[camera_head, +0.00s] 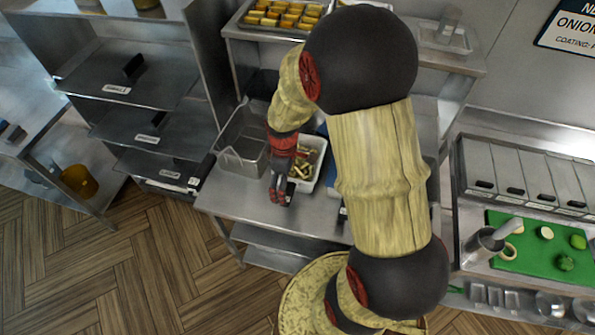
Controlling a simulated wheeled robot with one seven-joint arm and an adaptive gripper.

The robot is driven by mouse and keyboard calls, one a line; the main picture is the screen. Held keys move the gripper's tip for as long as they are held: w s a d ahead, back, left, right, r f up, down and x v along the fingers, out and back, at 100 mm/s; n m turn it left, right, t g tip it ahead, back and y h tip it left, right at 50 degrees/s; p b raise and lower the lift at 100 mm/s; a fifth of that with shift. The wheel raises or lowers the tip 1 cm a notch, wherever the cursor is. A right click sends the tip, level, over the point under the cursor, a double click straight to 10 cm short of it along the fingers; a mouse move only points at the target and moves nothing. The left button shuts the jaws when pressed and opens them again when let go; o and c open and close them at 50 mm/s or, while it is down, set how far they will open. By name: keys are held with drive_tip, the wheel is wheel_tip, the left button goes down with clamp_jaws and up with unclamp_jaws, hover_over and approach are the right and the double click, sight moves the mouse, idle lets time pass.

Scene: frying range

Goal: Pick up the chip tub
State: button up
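The chip tub (305,187) is a white container holding yellow chips (306,164). It stands on the steel counter, partly hidden by my arm. My gripper (281,196), dark with red parts, points down at the tub's left front side, overlapping its left edge in this view. The fingers are small and dark, so I cannot tell whether they are open or shut, or whether they touch the tub's wall.
An empty steel bin (241,150) stands just left of my gripper. A tray of golden pieces (283,14) is on the shelf above. Bare counter (312,208) lies in front of the tub.

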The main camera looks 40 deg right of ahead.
sight(288, 190)
drive_tip(key=f, duration=0.4)
drive_tip(key=shift+s+d+f, duration=0.2)
drive_tip(key=shift+s, duration=0.1)
drive_tip(key=shift+f, duration=0.55)
drive_tip(key=c, duration=0.3)
drive_tip(key=shift+w, duration=0.1)
drive_tip(key=c, duration=1.7)
drive_tip(key=shift+c, duration=0.2)
